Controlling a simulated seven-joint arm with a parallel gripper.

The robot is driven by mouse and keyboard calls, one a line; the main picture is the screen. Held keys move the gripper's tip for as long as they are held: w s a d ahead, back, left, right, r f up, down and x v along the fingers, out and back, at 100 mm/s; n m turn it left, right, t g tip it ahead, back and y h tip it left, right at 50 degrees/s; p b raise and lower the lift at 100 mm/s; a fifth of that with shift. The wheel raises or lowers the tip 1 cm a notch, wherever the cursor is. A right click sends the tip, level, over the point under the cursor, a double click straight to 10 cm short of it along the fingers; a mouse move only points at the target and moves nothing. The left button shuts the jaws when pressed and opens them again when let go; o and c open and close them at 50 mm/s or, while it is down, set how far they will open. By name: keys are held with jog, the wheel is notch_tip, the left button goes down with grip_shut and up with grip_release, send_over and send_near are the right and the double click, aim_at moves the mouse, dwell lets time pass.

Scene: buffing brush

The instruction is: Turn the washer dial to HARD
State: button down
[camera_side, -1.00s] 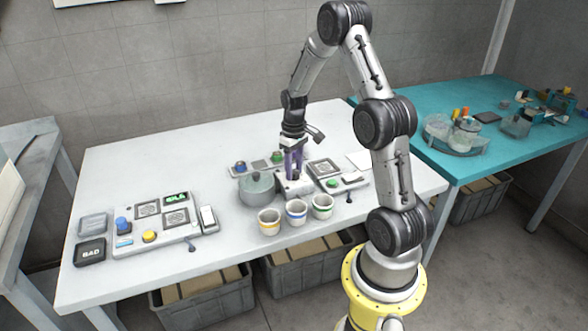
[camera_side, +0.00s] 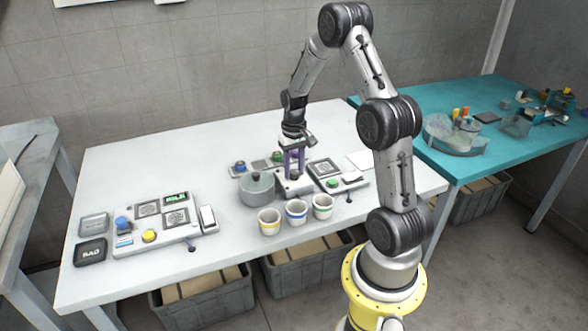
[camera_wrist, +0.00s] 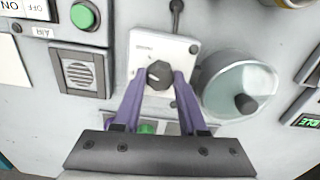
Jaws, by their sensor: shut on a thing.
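The washer dial (camera_wrist: 159,74) is a dark round knob on a small white unit (camera_wrist: 178,50) in the wrist view. The white unit also shows in the side view (camera_side: 292,188), under my gripper. My gripper (camera_wrist: 161,82) has purple fingers, one on each side of the dial, and is shut on it. In the side view my gripper (camera_side: 293,172) points straight down over the unit. The marks around the dial are too small to read, so I cannot tell its setting.
A grey lidded pot (camera_side: 257,188) stands close to the left of the unit. Three striped cups (camera_side: 296,211) stand in front. A panel with a square grille (camera_side: 325,168) is close on the right. A green-lit display (camera_side: 176,199) stands on the left panel.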

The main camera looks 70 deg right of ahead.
aim_at(294, 171)
jog(key=m, duration=0.4)
jog(key=shift+m, duration=0.4)
dwell(0.4)
jog(key=shift+c, duration=2.2)
grip_release()
notch_tip(294, 171, up, 14)
jog(key=shift+f, duration=0.1)
